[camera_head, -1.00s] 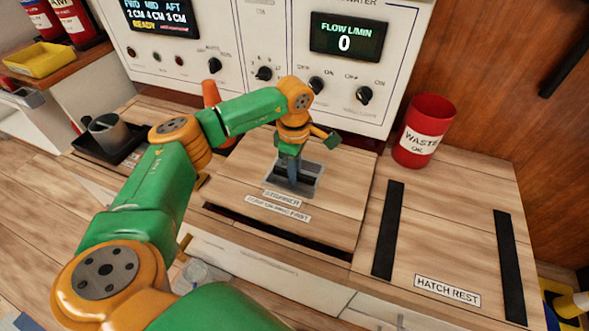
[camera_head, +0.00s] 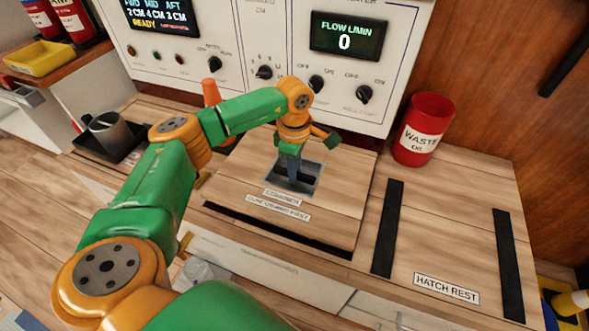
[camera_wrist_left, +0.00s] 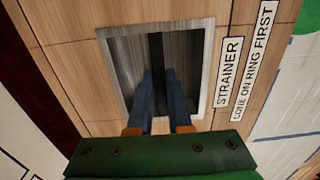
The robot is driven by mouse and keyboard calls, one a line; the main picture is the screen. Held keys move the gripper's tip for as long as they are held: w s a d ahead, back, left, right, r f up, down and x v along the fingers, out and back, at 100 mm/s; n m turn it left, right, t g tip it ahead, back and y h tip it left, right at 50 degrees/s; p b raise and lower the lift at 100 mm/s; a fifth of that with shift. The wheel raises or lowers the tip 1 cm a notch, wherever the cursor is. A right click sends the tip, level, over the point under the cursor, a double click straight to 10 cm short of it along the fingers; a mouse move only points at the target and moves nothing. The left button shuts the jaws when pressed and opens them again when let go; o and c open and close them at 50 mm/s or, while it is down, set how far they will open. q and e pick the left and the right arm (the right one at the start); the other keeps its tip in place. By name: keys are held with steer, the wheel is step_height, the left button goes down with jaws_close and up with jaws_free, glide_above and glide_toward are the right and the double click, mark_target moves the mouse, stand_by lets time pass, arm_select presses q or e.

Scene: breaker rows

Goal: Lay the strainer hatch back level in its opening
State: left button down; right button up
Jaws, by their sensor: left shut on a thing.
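The strainer hatch (camera_head: 235,180) is a wooden panel with "STRAINER" and "CONE ON RING FIRST" labels. It lies over its opening and looks close to level. A dark gap (camera_head: 290,233) shows along its front edge; I cannot tell whether it is fully seated. My left gripper (camera_head: 290,178) points down into the grey recessed pull in the hatch, also seen in the left wrist view (camera_wrist_left: 208,75). Its blue fingers (camera_wrist_left: 161,85) are shut on the dark bar across the recess. They hide part of the bar. My right gripper is not in view.
The hatch rest (camera_head: 440,240), with two black strips, is empty on the right. A red waste oil bin (camera_head: 422,130) stands behind it. A dark tray (camera_head: 95,150) with a grey cup (camera_head: 108,132) is at left. An orange cone (camera_head: 211,93) and the control panel (camera_head: 255,40) are behind.

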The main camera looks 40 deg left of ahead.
arm_select(q)
steer(key=shift+f+b, duration=1.45)
steer(key=shift+f, duration=0.8)
steer(key=c, duration=0.8)
jaws_free()
steer(key=shift+r, duration=0.15)
steer(key=shift+o, duration=0.2)
step_height(320, 180, up, 6)
steer(key=p, duration=0.2)
steer(key=shift+r+p, duration=0.2)
steer(key=shift+p, duration=0.15)
steer(key=shift+r, duration=0.35)
